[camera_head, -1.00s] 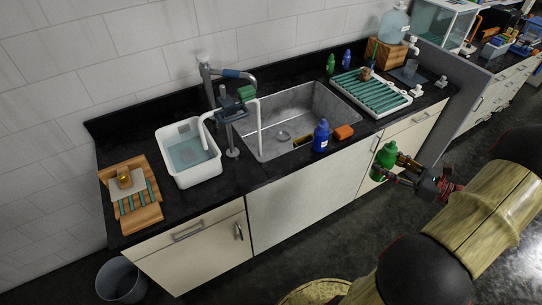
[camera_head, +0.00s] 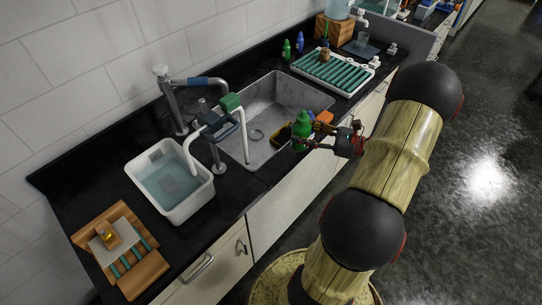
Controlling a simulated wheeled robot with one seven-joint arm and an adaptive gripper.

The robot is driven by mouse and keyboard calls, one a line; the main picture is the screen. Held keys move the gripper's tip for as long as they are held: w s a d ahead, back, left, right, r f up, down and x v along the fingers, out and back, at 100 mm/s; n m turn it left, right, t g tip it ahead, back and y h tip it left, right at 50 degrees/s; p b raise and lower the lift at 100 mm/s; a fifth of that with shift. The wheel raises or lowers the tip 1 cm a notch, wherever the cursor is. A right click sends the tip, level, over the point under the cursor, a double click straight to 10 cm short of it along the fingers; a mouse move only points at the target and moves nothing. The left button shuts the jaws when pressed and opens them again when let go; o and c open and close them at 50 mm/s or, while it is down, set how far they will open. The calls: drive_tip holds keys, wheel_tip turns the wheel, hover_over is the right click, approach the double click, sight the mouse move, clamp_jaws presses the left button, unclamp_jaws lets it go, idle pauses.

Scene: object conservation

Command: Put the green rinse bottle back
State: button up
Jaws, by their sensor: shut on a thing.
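The green rinse bottle (camera_head: 301,131) is upright in my gripper (camera_head: 313,143), at the front right corner of the sink (camera_head: 262,112). My gripper comes from the right and is shut on the bottle. I cannot tell whether the bottle's base touches the counter or hangs just in front of its edge. A blue bottle stands behind it, mostly hidden by the green one. A smaller green bottle (camera_head: 286,50) and a blue bottle (camera_head: 300,43) stand at the back of the counter by the wall.
An orange sponge (camera_head: 325,117) lies right of the held bottle. A ribbed drying rack (camera_head: 334,72) is at the back right. A white tub of water (camera_head: 170,180) and a wooden board (camera_head: 145,277) are on the left. The faucet (camera_head: 178,112) rises behind the sink.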

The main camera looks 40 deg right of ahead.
drive_tip(key=shift+w+a+f+b, duration=0.7)
drive_tip(key=shift+w+a+f, duration=0.4)
drive_tip(key=shift+f, duration=0.7)
drive_tip(key=shift+w+a+f+b, duration=0.75)
drive_tip(key=shift+w+a+f, duration=0.25)
drive_tip(key=shift+f, duration=0.75)
drive_tip(key=shift+w+a+f+b, duration=0.7)
drive_tip(key=shift+w+a+f, duration=0.4)
drive_tip(key=shift+f, duration=0.7)
drive_tip(key=shift+s, duration=0.1)
drive_tip(key=shift+f, duration=0.2)
drive_tip(key=o, duration=0.7)
drive_tip(key=shift+r, duration=0.1)
